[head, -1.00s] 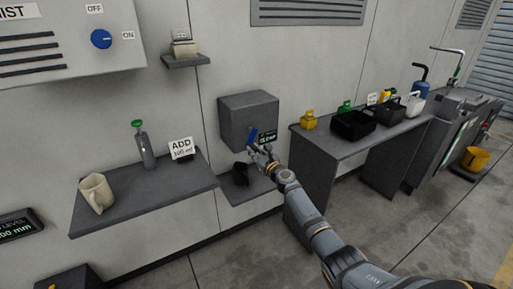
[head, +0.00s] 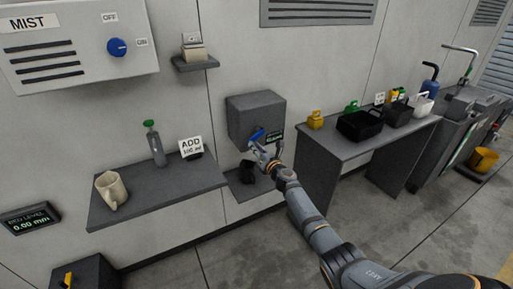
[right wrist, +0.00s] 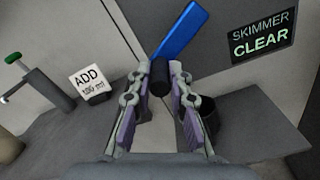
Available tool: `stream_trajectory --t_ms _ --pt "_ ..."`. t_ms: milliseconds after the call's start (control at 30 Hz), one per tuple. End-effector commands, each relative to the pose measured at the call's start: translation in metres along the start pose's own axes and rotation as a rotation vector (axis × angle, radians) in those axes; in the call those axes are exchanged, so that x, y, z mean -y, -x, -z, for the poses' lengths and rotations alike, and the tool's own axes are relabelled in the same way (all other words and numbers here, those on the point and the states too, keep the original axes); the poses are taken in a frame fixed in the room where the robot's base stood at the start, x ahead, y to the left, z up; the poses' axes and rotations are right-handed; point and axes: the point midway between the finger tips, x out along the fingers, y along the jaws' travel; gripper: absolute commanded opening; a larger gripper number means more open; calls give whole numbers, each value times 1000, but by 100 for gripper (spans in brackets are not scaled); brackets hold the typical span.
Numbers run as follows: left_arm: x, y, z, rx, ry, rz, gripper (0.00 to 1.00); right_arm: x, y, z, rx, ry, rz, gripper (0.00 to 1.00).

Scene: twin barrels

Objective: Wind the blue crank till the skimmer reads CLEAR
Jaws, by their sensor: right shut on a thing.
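The blue crank (head: 257,135) is on the front of a grey box (head: 255,110) on the wall. In the right wrist view its blue arm (right wrist: 182,32) slants up to the right from a dark handle (right wrist: 159,80). My right gripper (head: 266,153) is shut on that handle; its two fingers (right wrist: 159,84) flank it in the right wrist view. The skimmer display (right wrist: 262,37) beside the crank reads "SKIMMER CLEAR" in green. In the head view this display (head: 276,135) is small and partly behind my gripper. My left gripper is not in view.
A dark cup (head: 247,172) stands below the box. A bench (head: 345,147) with black trays is at right.

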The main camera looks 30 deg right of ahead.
Motion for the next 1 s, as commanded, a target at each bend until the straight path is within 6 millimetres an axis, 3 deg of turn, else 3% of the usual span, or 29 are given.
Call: stream_trajectory --t_ms 400,433,567,867,1000 --pt "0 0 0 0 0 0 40 -1 0 -1 1 -6 0 0" --pt "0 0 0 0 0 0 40 -1 0 -1 1 -5 0 22" --pt "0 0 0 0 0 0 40 0 0 -1 1 -5 0 40" --pt "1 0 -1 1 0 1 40 0 0 0 0 -5 0 41" --pt "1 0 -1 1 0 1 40 1 10 1 -2 -2 0 41"
